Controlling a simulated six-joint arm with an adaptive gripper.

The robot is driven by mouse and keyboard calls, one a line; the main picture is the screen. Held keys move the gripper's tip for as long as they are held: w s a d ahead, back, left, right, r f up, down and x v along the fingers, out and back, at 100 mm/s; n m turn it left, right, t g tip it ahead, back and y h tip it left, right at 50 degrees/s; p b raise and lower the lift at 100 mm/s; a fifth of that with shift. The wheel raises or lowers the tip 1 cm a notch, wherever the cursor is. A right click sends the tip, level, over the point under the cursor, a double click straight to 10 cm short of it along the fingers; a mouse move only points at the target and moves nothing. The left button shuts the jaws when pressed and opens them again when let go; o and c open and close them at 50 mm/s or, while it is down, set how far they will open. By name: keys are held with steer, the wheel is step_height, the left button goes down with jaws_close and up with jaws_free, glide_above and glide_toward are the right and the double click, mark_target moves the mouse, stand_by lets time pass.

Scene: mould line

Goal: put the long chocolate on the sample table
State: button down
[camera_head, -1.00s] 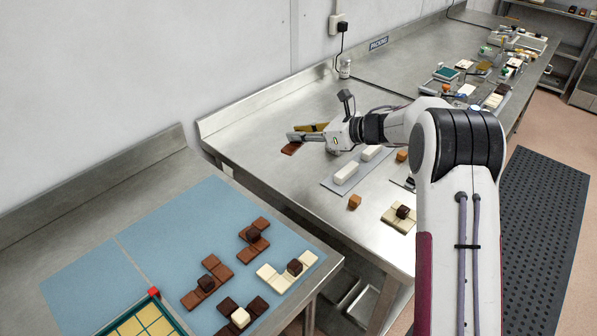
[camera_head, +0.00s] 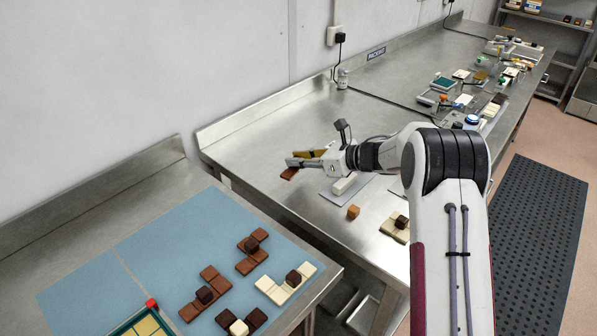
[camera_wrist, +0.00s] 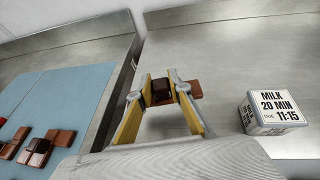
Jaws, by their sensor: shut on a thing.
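My gripper (camera_head: 290,162) is over the near left part of the steel bench (camera_head: 262,128). It is shut on a long brown chocolate (camera_head: 288,174). In the wrist view, my gripper (camera_wrist: 162,84) has its yellow fingers on both sides of a dark block (camera_wrist: 161,92). The reddish-brown bar (camera_wrist: 195,90) sticks out past the right finger. I cannot tell how far it is above the bench. A second steel table with a blue mat (camera_head: 100,262) stands at the front left; no label shows whether it is the sample table.
Several chocolate pieces with small blocks on top, such as a brown one (camera_head: 252,250), lie on the mat's right side. A gap separates the tables. A white block labelled MILK 20 MIN (camera_wrist: 268,112) stands right of my gripper.

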mark_target(299, 171)
steer(key=shift+f, duration=0.1)
steer(key=shift+f, duration=2.2)
steer(key=shift+f, duration=0.25)
steer(key=c, duration=1.9)
jaws_free()
steer(key=shift+v, duration=3.95)
steer(key=shift+w+d, duration=0.1)
steer(key=shift+w, duration=0.05)
